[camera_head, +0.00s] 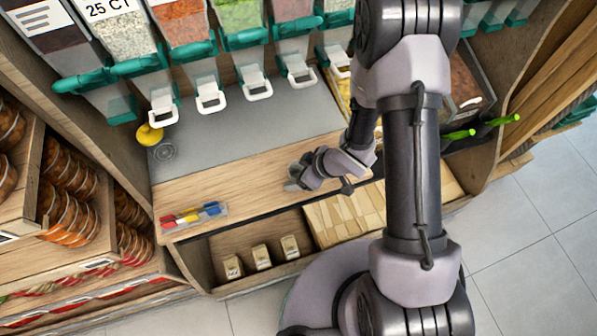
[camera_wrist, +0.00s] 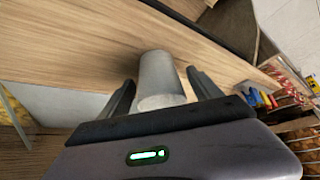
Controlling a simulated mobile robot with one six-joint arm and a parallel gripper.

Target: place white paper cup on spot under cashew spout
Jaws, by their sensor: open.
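The white paper cup (camera_wrist: 160,75) is between the two fingers of my gripper (camera_wrist: 160,79) in the wrist view, its wide end toward my palm. The fingers are open, close beside the cup on both sides; whether they touch it I cannot tell. In the head view my gripper (camera_head: 299,178) is low over the front of the wooden counter (camera_head: 222,185), and the cup cannot be clearly made out. Several dispensers with teal fittings and white spout handles (camera_head: 211,98) line the back. Their labels are mostly cut off, so I cannot tell which is cashew.
A grey mat (camera_head: 225,135) under the spouts is mostly clear. A yellow scoop (camera_head: 150,134) stands at its left end. Red, yellow and blue items (camera_head: 192,215) lie at the counter's front left. A shelf below holds small boxes (camera_head: 261,257). Green-handled tools (camera_head: 458,134) are at right.

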